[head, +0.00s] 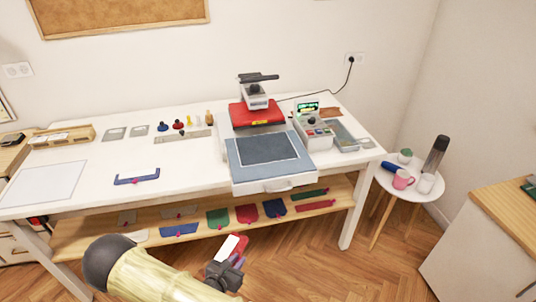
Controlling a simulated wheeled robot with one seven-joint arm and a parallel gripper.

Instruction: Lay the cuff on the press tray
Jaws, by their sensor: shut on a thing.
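The press tray (285,166) is a blue-grey pad with a darker, pale-outlined rectangle, pulled out in front of the heat press (256,112) on the white table. My gripper (229,258) is at the bottom centre, in front of the table and below the tray's level in the picture. It is shut on a small white-and-red piece (232,247). Whether this piece is the cuff is not clear, and its lower part is hidden by the gripper. A blue, shallow U-shaped piece (136,178) lies on the table, left of the tray.
A wooden shelf (130,215) under the table holds several coloured cloth pieces with pink clips. A control box (313,130) stands right of the press. Tools and small bottles line the table's back. A round side table (408,190) with mugs stands at right.

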